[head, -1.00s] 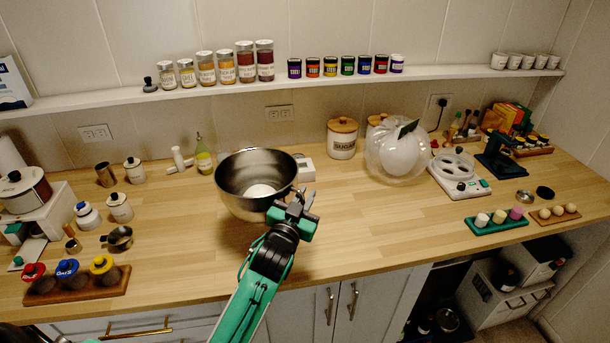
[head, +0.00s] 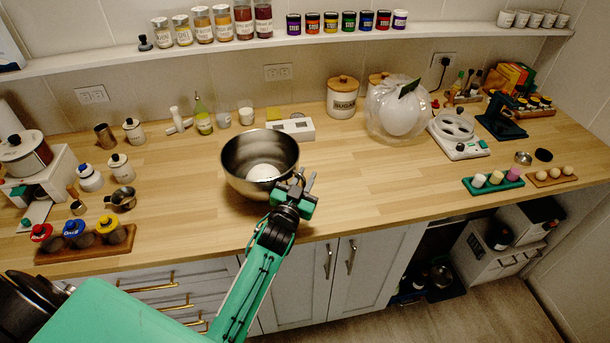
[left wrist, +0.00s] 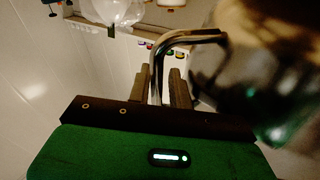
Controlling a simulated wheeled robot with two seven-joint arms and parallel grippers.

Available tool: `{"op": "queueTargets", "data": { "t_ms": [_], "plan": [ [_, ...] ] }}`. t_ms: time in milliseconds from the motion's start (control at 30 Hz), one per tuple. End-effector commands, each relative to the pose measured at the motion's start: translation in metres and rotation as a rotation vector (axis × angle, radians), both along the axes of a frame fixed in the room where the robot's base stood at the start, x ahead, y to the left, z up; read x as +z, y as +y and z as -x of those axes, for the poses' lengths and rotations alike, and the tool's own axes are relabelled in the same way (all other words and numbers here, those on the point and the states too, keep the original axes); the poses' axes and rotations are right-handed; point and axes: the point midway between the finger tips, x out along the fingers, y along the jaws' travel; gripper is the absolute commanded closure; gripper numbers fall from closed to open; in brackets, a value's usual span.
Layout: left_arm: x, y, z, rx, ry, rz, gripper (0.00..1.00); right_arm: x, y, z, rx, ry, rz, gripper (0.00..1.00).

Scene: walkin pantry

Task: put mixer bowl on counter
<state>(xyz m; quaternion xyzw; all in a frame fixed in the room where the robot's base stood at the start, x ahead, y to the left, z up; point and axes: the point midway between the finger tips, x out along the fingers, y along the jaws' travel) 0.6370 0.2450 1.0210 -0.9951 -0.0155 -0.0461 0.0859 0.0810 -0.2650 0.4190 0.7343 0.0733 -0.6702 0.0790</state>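The mixer bowl (head: 240,184) is a round, shiny steel bowl, upright at the front middle of the wooden counter (head: 400,200). A pale round patch shows inside it. In the head view I cannot tell whether its base touches the wood. My left gripper (head: 302,184) is at the bowl's right front side. In the left wrist view its two fingers (left wrist: 162,90) stand close on either side of the bent metal handle (left wrist: 190,36), with the blurred bowl (left wrist: 255,75) at the right. It appears shut on the handle. My right gripper is not in view.
A digital scale (head: 292,128) and small glasses stand behind the bowl. Spice blocks (head: 85,245) and a measuring cup (head: 122,198) are to the left. A sugar canister (head: 341,98) and clear bag (head: 398,110) stand behind right. The counter right of the bowl is clear.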

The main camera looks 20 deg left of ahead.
Motion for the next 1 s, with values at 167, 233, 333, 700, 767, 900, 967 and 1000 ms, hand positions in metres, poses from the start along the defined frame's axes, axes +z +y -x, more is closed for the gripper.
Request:
{"op": "queueTargets", "data": {
  "t_ms": [167,233,333,700,767,900,967,1000],
  "plan": [
    [0.000,0.000,0.000,0.001,0.000,-0.001,0.65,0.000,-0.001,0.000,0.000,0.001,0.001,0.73],
    [0.000,0.001,0.000,0.001,-0.001,-0.001,0.65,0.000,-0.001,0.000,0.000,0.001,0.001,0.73],
    [0.000,0.001,0.001,0.001,-0.001,-0.002,0.65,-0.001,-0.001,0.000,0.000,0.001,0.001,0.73],
    [-0.009,-0.001,0.054,0.000,0.001,-0.003,0.65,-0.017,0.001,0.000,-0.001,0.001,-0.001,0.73],
    [-0.010,-0.001,0.066,0.001,0.002,-0.002,0.65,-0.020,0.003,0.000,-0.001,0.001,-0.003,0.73],
    [-0.011,-0.002,0.090,0.000,0.001,-0.001,0.65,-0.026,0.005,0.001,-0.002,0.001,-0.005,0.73],
    [-0.012,-0.002,0.098,0.000,0.001,-0.001,0.65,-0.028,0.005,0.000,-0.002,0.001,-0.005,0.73],
    [-0.012,-0.002,0.103,0.000,0.000,-0.001,0.65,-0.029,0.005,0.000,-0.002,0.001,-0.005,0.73]
  ]
}}
